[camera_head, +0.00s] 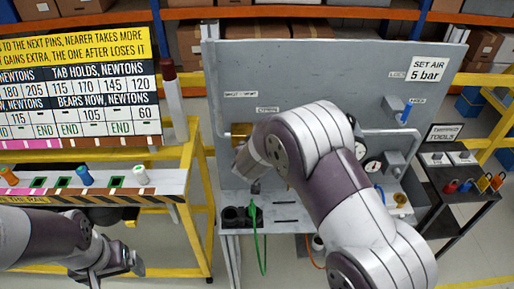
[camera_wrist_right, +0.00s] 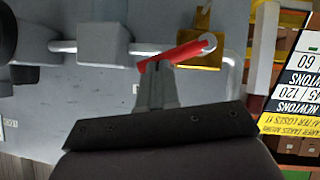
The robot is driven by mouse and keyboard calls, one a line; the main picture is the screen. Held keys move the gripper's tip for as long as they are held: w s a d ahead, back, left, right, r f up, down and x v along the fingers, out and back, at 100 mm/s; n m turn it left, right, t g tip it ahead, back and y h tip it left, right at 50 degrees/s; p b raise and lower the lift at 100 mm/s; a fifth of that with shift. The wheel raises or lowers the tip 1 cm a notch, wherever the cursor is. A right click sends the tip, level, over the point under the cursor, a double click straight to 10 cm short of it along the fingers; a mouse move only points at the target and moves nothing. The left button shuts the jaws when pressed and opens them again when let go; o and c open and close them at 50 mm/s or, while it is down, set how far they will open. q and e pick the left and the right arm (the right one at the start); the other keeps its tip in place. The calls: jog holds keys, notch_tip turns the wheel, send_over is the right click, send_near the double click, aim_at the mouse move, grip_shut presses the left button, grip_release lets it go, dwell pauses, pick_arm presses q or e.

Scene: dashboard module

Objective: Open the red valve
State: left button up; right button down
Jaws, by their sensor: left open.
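The red valve handle (camera_wrist_right: 178,51) shows in the right wrist view as a slanted red lever. It joins a brass-coloured valve body (camera_wrist_right: 206,58) on a pipe along the grey panel. My right gripper (camera_wrist_right: 155,68) has its fingertips at the lever's left end, seeming to touch it; whether the jaws are closed around it is unclear. In the head view my right arm hides the lever, and only a brass part (camera_head: 240,130) shows beside it. My left gripper (camera_head: 134,264) is open and empty at the lower left, away from the panel.
The grey panel (camera_head: 300,75) carries gauges, pipes and a blue-handled valve (camera_head: 405,113) at right. A green cable (camera_head: 264,245) hangs below the panel. A yellow-framed bench (camera_head: 190,225) stands at left, and a dark tool stand (camera_head: 462,205) at right.

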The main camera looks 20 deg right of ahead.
jog(key=shift+d+f+m+y+b, duration=0.25)
jog(key=shift+d+m+y+b, duration=0.05)
jog(key=shift+y+b, duration=0.3)
jog(key=shift+d+f+b, duration=0.25)
jog(key=shift+f+b, duration=0.1)
jog(key=shift+b, duration=0.45)
dwell(2.5)
jog(key=shift+r, duration=0.1)
